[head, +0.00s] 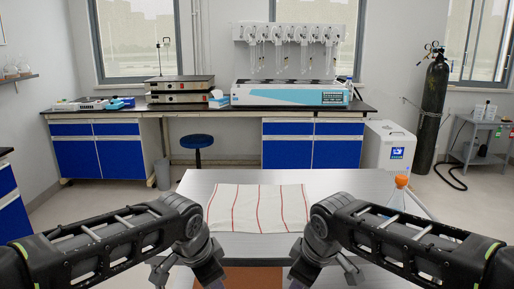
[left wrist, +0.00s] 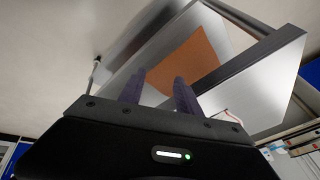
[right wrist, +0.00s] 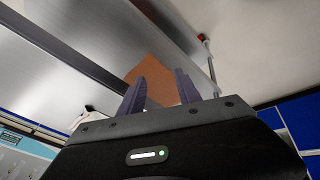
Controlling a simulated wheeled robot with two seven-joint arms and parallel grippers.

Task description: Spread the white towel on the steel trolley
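The white towel (head: 258,208) with thin red stripes lies flat on top of the steel trolley (head: 335,186). Its far edge is fairly straight; its near side corners are partly hidden by my arms. My left gripper (head: 187,278) is low at the trolley's near left side, apart from the towel. My right gripper (head: 325,276) is low at the near right side, also apart from it. In the left wrist view the fingers (left wrist: 160,90) are spread with nothing between them. In the right wrist view the fingers (right wrist: 161,92) are also spread and empty.
A flask with an orange cap (head: 402,192) stands at the trolley's right side. An orange-brown patch (head: 252,279) shows below the trolley's near edge. A blue-fronted bench (head: 313,146) with the distiller (head: 290,93) is behind. A blue stool (head: 197,142) stands before it.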

